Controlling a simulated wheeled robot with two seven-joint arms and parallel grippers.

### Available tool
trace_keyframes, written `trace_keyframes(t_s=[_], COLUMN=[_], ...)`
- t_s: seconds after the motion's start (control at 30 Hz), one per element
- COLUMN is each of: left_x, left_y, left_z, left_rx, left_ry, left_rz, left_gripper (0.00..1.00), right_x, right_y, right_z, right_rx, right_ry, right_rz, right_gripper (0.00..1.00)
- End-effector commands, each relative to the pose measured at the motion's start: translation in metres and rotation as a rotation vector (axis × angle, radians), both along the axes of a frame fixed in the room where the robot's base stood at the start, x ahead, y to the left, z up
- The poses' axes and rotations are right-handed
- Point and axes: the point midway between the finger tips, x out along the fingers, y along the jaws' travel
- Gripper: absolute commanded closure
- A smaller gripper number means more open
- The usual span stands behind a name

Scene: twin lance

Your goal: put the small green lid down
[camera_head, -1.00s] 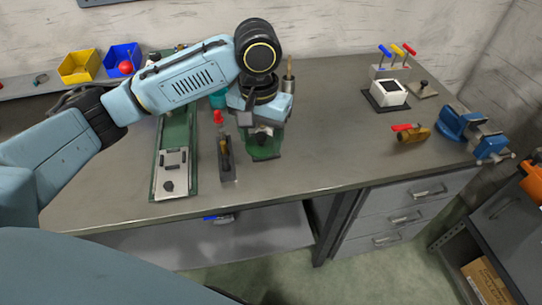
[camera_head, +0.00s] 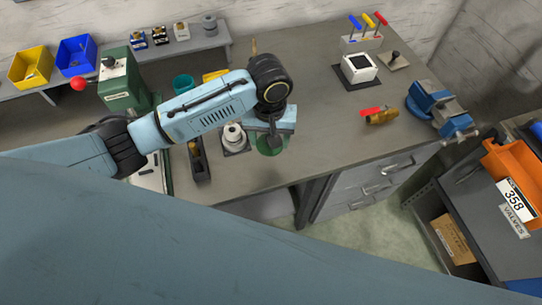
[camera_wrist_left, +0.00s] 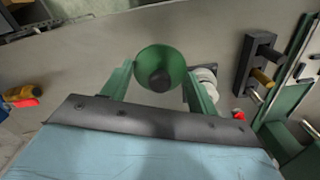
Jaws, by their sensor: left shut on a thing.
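The small green lid (camera_head: 270,145) is a round green disc with a dark knob. In the left wrist view the lid (camera_wrist_left: 172,55) shows between the two green fingers. My left gripper (camera_head: 268,138) is shut on it, over the front part of the workbench. I cannot tell whether the lid touches the bench. The gripper hides part of the lid in the head view. My right gripper is not in view.
A white cylindrical piece (camera_head: 233,135) on a dark base stands just left of the gripper. A dark tool block (camera_head: 198,164) is further left. A red-handled brass valve (camera_head: 381,116) and a blue vise (camera_head: 440,108) stand right. Bare bench lies between the lid and valve.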

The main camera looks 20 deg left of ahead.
Motion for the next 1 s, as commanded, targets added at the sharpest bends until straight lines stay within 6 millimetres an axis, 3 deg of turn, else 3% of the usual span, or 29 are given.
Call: trace_keyframes(t_s=[0.3, 0.7, 1.0], left_x=[-0.004, -0.003, -0.003], left_y=[-0.004, -0.003, -0.004], left_z=[-0.054, -0.1, -0.104], left_rx=[0.005, 0.004, 0.003], left_ry=[0.003, 0.001, 0.0], left_rz=[0.011, 0.01, 0.009], left_gripper=[0.63, 0.63, 0.63], right_x=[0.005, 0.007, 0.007], right_y=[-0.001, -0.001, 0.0], right_z=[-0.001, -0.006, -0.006], right_rx=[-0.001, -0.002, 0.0], right_ry=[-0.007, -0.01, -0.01], right_rz=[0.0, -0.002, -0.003], right_gripper=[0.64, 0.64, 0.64])
